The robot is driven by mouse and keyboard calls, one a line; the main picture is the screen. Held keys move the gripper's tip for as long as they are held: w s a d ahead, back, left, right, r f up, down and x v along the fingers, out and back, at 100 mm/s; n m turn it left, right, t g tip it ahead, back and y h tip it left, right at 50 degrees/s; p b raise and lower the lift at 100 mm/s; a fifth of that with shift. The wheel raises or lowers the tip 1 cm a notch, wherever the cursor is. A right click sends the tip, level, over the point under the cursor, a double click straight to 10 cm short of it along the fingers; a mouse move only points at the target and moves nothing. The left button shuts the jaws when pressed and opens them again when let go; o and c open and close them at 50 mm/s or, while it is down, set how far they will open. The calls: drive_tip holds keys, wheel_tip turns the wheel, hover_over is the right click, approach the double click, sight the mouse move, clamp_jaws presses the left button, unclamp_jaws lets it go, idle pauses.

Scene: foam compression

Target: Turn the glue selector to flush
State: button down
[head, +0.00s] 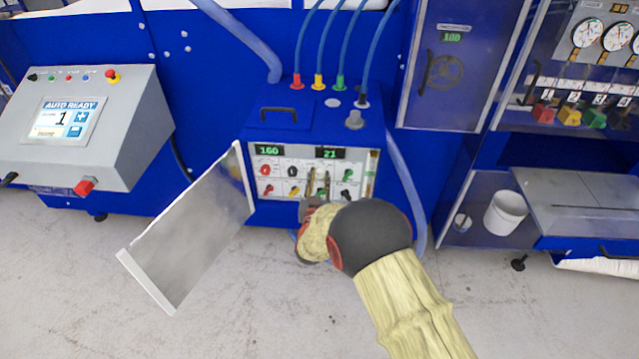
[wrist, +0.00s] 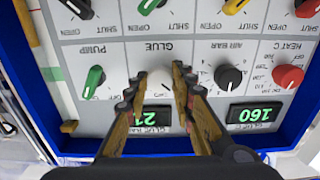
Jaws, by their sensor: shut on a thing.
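The glue selector (wrist: 159,88) is a pale knob under the upside-down label "GLUE" on the white control panel (wrist: 120,60) in the wrist view. My gripper (wrist: 160,75) has one finger on each side of it and is shut on it. The fingers hide much of the knob and its markings, so I cannot tell its setting. In the head view my gripper (head: 319,184) reaches the lower middle of the panel (head: 282,152), and the selector is hidden behind the fingers.
A green pump knob (wrist: 93,80), a black air bar knob (wrist: 228,77) and a red heat knob (wrist: 288,76) flank the selector. Green displays read 160 (head: 269,150) and 21 (head: 330,154). A clear cover (head: 190,235) hangs open at the panel's left. Several hoses rise behind.

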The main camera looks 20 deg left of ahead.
drive_tip(key=m+b, duration=0.4)
drive_tip(key=b, duration=0.1)
drive_tip(key=m+b, duration=0.2)
drive_tip(key=shift+f, duration=0.25)
drive_tip(key=m+b, duration=0.6)
drive_tip(key=b, duration=0.2)
drive_tip(key=shift+m, duration=0.4)
drive_tip(key=m+b, duration=0.1)
drive_tip(key=m, duration=0.2)
drive_tip(key=shift+r+m+b, duration=0.2)
drive_tip(key=shift+m+b, duration=0.1)
drive_tip(key=shift+b, duration=0.1)
drive_tip(key=m, duration=0.4)
drive_tip(key=shift+m, duration=0.7)
drive_tip(key=c, duration=1.5)
unclamp_jaws()
drive_tip(key=shift+r, duration=0.1)
